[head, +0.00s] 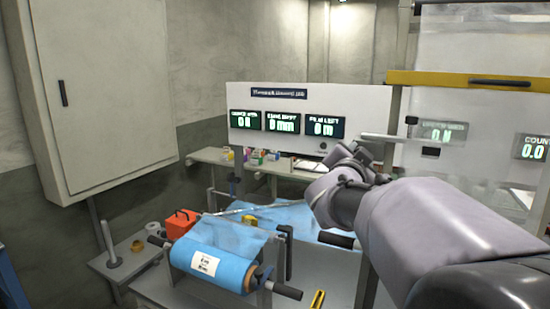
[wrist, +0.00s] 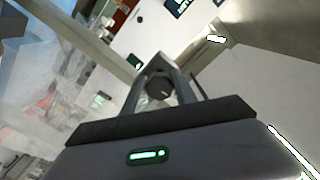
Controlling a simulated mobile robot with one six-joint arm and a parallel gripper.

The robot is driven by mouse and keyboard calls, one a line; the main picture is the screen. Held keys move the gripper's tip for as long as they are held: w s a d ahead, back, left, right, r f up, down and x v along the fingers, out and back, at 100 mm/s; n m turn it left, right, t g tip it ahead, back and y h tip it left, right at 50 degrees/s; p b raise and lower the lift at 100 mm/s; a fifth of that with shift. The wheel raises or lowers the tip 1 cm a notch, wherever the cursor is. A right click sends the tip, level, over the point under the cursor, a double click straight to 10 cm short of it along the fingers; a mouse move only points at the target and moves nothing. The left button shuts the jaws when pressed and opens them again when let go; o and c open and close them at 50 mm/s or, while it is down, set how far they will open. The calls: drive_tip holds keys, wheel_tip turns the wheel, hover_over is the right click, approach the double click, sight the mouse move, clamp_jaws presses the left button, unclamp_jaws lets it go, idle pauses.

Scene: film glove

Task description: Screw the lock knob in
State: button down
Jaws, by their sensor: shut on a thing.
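My gripper (wrist: 158,84) is shut on the dark round lock knob (wrist: 157,89), which sits between its two fingers in the wrist view. A pale fitting shows just beyond the knob. I cannot tell from this view how deep the knob's thread sits. In the head view my gripper (head: 347,160) is beyond my arm's wrist, in front of the white display panel, and the knob is hidden there. A grey horizontal bar (head: 393,137) shows just to the right of the gripper, with a small black block (head: 412,121) above its right end.
A blue film roll (head: 215,264) lies in a stand on the bench at lower left. An orange box (head: 180,223) is behind it. A white panel with displays (head: 305,101) stands at the back. A yellow crossbar (head: 470,80) spans the upper right. A wall cabinet (head: 102,95) is at left.

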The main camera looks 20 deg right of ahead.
drive_tip(key=shift+m, duration=0.4)
drive_tip(key=c, duration=1)
unclamp_jaws()
